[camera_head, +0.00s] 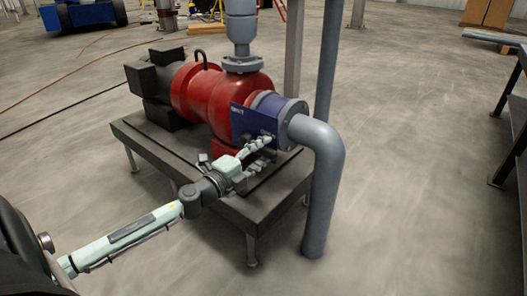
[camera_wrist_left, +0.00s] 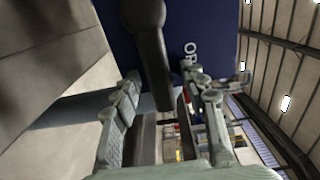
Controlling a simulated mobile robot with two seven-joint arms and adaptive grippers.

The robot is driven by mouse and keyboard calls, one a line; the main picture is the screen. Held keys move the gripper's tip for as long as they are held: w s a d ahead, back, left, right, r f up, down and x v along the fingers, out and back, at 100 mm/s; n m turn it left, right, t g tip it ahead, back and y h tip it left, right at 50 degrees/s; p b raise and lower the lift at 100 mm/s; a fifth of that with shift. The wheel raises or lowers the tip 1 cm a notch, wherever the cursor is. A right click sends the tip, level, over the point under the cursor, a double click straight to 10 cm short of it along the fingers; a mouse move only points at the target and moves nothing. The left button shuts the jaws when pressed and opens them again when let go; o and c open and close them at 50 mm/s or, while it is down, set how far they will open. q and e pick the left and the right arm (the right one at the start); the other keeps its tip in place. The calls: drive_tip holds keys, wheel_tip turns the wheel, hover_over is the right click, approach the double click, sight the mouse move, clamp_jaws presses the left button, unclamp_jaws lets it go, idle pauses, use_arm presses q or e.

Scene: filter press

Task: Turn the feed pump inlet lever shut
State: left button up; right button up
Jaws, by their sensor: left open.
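The feed pump (camera_head: 222,92) is red, with a dark motor behind it, on a dark table-like base. A blue plate (camera_head: 241,121) sits at its inlet flange; the wrist view shows this plate (camera_wrist_left: 205,25) with part of a white word. The inlet lever (camera_wrist_left: 150,50) is a black handle in front of the plate, its free end reaching between my left fingers. In the head view I cannot pick out the lever near the gripper. My left gripper (camera_head: 264,153) is open at the plate, a finger on either side of the lever (camera_wrist_left: 166,90); contact is unclear. My right gripper is not in view.
A thick grey pipe (camera_head: 325,180) bends from the inlet flange down to the floor, right of my gripper. The pump base (camera_head: 215,195) lies under my left forearm. A dark bench (camera_head: 505,125) stands at the right. The floor between is clear.

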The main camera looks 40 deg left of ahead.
use_arm(q)
drive_tip(key=shift+w, duration=0.45)
drive_tip(key=shift+c, duration=0.2)
clamp_jaws()
